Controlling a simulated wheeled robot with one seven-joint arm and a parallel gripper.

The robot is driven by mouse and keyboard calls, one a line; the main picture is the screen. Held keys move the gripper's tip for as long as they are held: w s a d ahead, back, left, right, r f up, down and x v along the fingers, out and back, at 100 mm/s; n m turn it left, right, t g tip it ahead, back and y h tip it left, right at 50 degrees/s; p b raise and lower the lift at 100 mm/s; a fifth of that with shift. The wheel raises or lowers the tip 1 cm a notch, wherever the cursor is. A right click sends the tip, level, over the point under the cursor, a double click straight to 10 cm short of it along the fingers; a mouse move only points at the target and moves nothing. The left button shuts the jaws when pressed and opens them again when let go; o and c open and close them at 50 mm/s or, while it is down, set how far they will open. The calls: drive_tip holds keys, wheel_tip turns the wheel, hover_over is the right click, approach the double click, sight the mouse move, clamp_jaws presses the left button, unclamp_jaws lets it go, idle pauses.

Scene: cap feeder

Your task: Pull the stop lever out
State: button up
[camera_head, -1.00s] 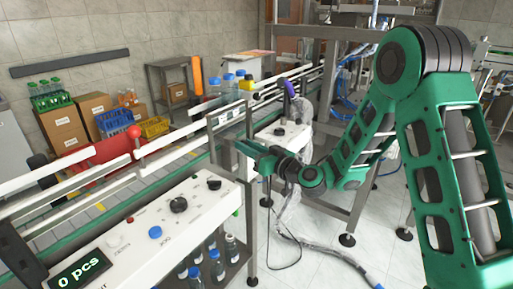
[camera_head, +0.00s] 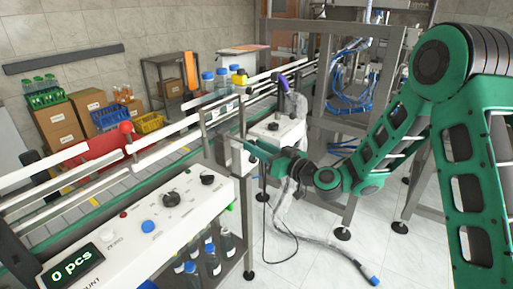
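A lever with a round red knob (camera_head: 126,127) stands at the conveyor rail on the left, apparently the stop lever. Its short stem reaches down to the rail. My green gripper (camera_head: 250,148) is in mid-picture, right of the knob and well apart from it. It points left, near the far right corner of the white control panel (camera_head: 130,240). Its fingers are small and seen from the side, so their gap is unclear. I see nothing held in it.
The panel carries knobs, buttons and a display (camera_head: 72,262) reading "0 pcs". White guard rails run along the conveyor. Blue-capped bottles (camera_head: 213,262) stand below the panel.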

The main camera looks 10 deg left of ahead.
drive_tip(key=shift+o, duration=0.5)
drive_tip(key=shift+a, duration=0.1)
drive_tip(key=v, duration=1)
drive_tip(key=shift+s+d, duration=0.2)
drive_tip(key=shift+d, duration=0.1)
drive_tip(key=shift+s, duration=0.1)
